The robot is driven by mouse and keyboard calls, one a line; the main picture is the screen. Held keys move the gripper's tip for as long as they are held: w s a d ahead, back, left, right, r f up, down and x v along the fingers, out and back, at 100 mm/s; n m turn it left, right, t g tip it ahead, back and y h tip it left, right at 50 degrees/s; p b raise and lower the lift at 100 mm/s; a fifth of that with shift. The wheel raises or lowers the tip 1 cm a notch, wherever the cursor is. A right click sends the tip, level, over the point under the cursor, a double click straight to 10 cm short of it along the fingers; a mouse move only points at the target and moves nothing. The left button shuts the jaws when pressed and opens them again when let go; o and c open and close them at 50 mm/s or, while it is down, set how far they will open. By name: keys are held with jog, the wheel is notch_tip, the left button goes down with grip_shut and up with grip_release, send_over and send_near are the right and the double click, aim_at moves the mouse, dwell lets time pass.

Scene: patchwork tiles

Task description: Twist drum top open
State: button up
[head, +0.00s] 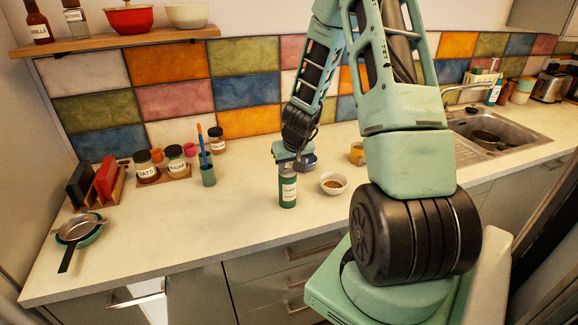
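The drum, a dark green cylinder (288,190) with a pale label, stands upright on the pale counter near the middle of the head view. Its top end (287,173) faces up towards my gripper. My gripper (289,166) points down from above, right at or just over the drum's top. The fingers are too small and too covered by the gripper body to tell whether they touch the top or are closed on it.
A blue bowl (308,162) and a white bowl with brown contents (334,184) stand close to the drum's right. A yellow mug (357,153) is behind. The counter (235,225) in front is clear.

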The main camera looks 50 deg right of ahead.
jog(key=shift+c, duration=0.6)
jog(key=shift+f+n+b, duration=0.1)
jog(key=shift+n+b, duration=0.2)
jog(key=shift+b, duration=0.15)
jog(key=shift+s+d+n+y+b, duration=0.1)
jog(key=shift+n+y+b, duration=0.5)
jog(key=shift+n+b, duration=0.55)
jog(key=shift+d+n+y+b, duration=0.15)
jog(key=shift+n+y+b, duration=0.15)
jog(key=shift+n+b, duration=1.2)
jog(key=shift+n, duration=0.05)
